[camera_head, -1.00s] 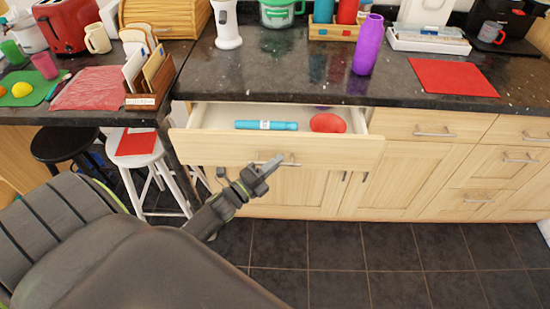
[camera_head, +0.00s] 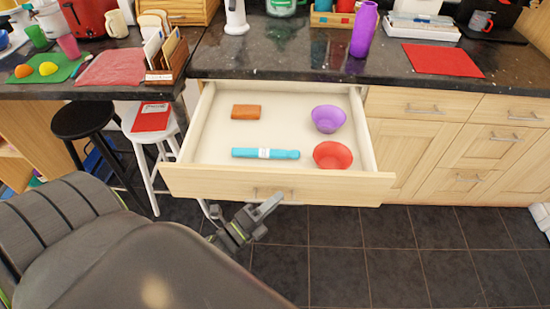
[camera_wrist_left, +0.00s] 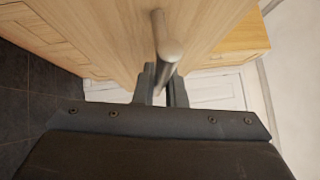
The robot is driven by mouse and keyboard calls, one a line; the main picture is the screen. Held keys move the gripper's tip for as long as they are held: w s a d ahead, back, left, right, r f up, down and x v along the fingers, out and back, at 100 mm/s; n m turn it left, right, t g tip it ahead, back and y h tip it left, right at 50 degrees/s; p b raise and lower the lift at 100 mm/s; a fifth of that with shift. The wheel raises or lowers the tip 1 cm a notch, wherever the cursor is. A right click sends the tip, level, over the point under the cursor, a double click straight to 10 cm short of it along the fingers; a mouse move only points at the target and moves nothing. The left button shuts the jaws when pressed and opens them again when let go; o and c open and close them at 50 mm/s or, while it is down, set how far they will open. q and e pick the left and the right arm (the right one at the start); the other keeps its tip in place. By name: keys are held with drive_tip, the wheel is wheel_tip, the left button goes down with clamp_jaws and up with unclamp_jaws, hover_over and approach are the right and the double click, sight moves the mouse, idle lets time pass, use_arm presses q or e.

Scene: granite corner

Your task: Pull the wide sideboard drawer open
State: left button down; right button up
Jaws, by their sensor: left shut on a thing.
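The wide sideboard drawer (camera_head: 330,187) is pulled well out under the dark counter, in the middle of the head view. The left wrist view shows the bar running between the two fingers (camera_wrist_left: 162,88). My right gripper is not in view.
A white stool (camera_head: 150,125) and a black stool (camera_head: 85,120) stand left of the drawer. A purple bottle (camera_head: 364,30) and a red mat (camera_head: 443,59) are on the counter. The dark tiled floor (camera_head: 400,250) in front is clear.

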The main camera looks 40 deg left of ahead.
use_arm(q)
drive_tip(key=shift+s+d, duration=0.45)
drive_tip(key=shift+s, duration=0.35)
drive_tip(key=c, duration=1.5)
unclamp_jaws()
